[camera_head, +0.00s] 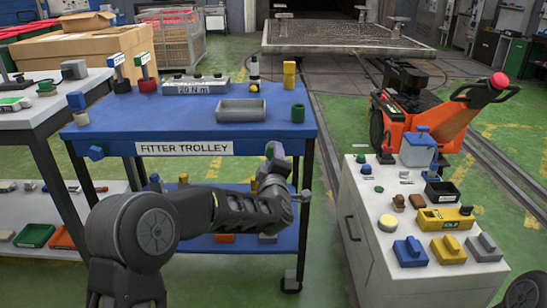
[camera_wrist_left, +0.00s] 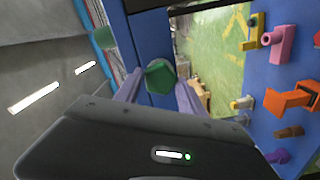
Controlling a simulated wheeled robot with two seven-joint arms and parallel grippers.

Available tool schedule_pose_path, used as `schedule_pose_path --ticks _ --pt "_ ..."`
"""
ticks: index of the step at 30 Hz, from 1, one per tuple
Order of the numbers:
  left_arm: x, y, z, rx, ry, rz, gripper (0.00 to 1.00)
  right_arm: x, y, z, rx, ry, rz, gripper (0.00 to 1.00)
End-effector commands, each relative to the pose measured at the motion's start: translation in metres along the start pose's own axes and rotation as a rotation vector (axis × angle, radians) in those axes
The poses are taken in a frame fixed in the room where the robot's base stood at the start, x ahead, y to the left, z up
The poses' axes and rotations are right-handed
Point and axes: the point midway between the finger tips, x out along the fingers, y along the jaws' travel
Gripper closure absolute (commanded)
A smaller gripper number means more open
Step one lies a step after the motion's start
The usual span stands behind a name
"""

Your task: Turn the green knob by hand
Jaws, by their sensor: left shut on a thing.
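The green knob (camera_wrist_left: 160,77) sits on the blue front of the trolley in the left wrist view. My left gripper (camera_head: 275,152) reaches the right part of the trolley's front edge. In the left wrist view its two fingers stand on either side of the green knob, and it is shut on the knob. In the head view the knob is hidden behind my gripper. My right gripper is not in view.
The blue trolley top (camera_head: 190,115) carries a grey tray (camera_head: 241,110), a green cylinder (camera_head: 298,112) and several other parts. A blue knob (camera_head: 96,152) is at its front left. A grey cabinet (camera_head: 370,235) with parts stands at right; green floor lies between.

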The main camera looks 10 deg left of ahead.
Motion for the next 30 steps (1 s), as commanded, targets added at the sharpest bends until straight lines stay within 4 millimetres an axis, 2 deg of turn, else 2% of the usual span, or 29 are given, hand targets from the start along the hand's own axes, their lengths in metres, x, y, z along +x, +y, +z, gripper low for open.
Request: schedule_pose_path --ticks 6,12,26,27,30 --pt "-0.0007 -0.0002 0.0017 0.136 -0.004 -0.001 0.94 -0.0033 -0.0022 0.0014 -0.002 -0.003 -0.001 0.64" --pt "-0.0005 -0.001 0.0015 0.2 -0.004 -0.002 0.94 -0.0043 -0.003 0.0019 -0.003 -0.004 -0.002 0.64" --pt "-0.0005 -0.0016 0.0019 0.215 -0.004 -0.002 0.94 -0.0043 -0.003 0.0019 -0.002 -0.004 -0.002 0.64" --pt "-0.0005 -0.0016 0.0018 0.215 -0.004 -0.002 0.51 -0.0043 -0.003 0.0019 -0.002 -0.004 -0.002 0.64" --pt "-0.0004 -0.0014 0.0015 0.215 -0.004 -0.002 0.43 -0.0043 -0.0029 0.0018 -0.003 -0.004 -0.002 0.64"
